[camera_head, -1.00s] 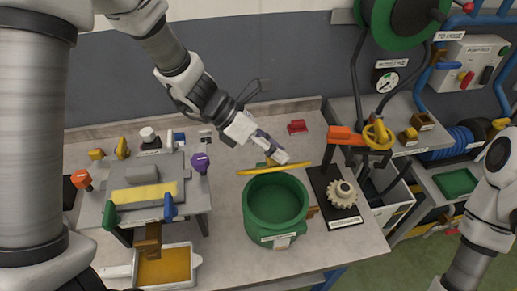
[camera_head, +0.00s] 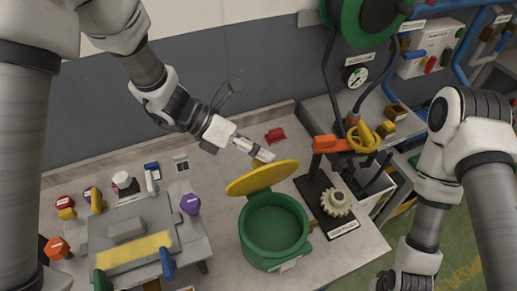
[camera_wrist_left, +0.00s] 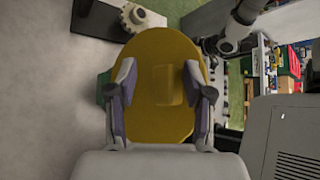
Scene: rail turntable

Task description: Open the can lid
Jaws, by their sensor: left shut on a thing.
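The green can (camera_head: 252,249) stands on the table with its mouth uncovered. Its round yellow lid (camera_head: 257,178) is tilted up at the can's far rim, with its inner face towards the head camera. My left gripper (camera_head: 264,155) is behind the lid and partly hidden by it. In the left wrist view, the gripper's two fingers (camera_wrist_left: 160,85) are on either side of the yellow lid (camera_wrist_left: 160,122), over its outer face with a raised block in the middle. The gripper is shut on the lid.
A grey fixture (camera_head: 125,228) with coloured knobs stands left of the can. A black base (camera_head: 318,205) with a beige gear (camera_head: 336,202) stands close at its right, near an orange-handled valve (camera_head: 330,144). A red object (camera_head: 275,135) lies behind the lid.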

